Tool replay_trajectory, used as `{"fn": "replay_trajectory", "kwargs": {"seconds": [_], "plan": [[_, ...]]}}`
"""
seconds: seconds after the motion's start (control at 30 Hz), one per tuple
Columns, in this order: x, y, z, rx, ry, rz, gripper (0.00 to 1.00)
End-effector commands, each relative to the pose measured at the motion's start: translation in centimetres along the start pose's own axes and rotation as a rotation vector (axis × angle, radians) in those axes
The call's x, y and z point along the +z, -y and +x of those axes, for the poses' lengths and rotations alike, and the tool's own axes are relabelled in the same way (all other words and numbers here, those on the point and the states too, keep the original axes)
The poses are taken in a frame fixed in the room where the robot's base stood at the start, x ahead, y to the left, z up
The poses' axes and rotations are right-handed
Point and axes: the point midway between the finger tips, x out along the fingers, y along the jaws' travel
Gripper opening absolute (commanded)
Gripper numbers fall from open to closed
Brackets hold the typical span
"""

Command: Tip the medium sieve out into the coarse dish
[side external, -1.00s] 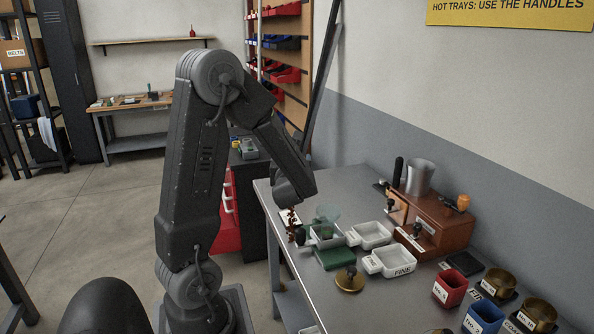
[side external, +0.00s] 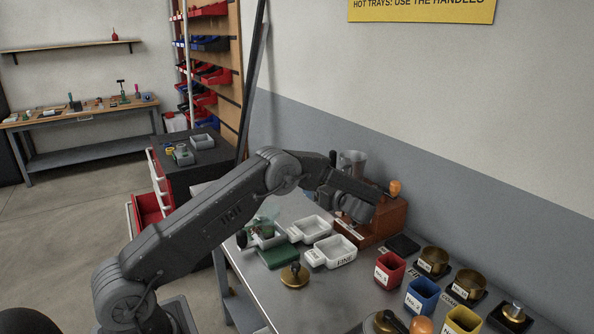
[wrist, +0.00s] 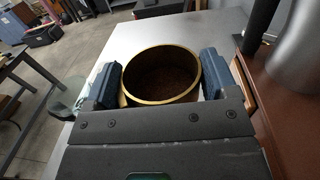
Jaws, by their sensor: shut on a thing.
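In the wrist view my gripper (wrist: 160,76) is shut around a round brass sieve (wrist: 160,98). Its opening faces the camera and the inside is dark brown; I cannot tell whether that is loose material or the bottom. No label shows on it. In the side view my gripper (side external: 352,205) is in front of the wooden box with the metal funnel, and the sieve is not visible there. White dishes stand on the table: one marked FINE (side external: 333,252) and another (side external: 309,228) behind it whose label I cannot read. I cannot tell which dish is the coarse one.
The wooden box (side external: 385,225) with its funnel (side external: 352,163) stands against the wall. Brass cups (side external: 433,262), red (side external: 389,270), blue (side external: 421,296) and yellow bins crowd the right.

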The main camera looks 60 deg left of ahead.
Motion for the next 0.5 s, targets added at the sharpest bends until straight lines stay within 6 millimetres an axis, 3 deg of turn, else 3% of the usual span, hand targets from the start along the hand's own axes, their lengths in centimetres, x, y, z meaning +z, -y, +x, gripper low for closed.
{"fn": "replay_trajectory", "kwargs": {"seconds": [0.2,0.5], "plan": [[-1.6,1.0,-1.7,0.028,0.001,-0.003,0.51],[-1.7,1.0,-1.8,0.030,0.001,-0.003,0.51]]}}
